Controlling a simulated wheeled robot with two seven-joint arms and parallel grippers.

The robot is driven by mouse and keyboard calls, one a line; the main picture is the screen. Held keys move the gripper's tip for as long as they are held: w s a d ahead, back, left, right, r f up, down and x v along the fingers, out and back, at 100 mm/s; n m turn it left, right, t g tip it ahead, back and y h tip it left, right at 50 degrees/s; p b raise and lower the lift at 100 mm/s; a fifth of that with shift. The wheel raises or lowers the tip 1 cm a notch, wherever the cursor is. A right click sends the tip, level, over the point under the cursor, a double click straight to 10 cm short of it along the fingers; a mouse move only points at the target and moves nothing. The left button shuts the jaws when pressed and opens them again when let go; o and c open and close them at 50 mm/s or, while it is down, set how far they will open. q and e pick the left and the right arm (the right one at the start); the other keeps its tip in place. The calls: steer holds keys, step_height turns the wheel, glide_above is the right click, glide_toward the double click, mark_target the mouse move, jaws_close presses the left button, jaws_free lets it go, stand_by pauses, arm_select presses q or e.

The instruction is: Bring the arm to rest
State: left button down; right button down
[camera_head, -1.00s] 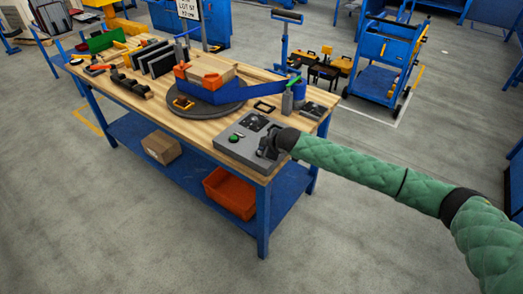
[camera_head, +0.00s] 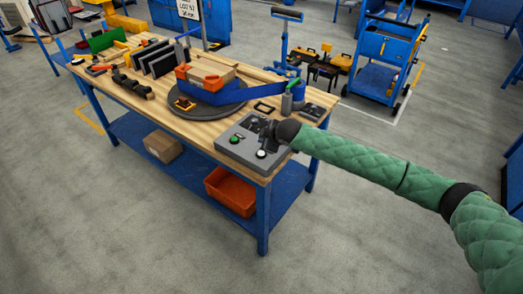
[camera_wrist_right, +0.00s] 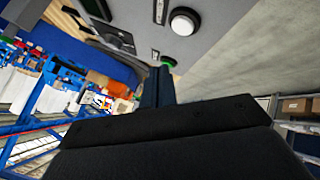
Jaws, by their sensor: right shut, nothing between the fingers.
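My green-sleeved right arm comes in from the right. Its dark gripper (camera_head: 268,130) hangs over the grey control panel (camera_head: 221,146) at the near right corner of the table. It is shut and empty. A green button (camera_head: 234,139) and a white button (camera_head: 261,154) show on the panel, to the left of and below the gripper. In the right wrist view the dark shut fingers (camera_wrist_right: 162,78) point toward the panel (camera_wrist_right: 215,45), with the white button (camera_wrist_right: 184,21) and the green button (camera_wrist_right: 170,60) close by. My left gripper is not in view.
An orange crate (camera_head: 230,191) stands on the lower shelf. The floor in front is clear.

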steer(key=shift+r, duration=0.45)
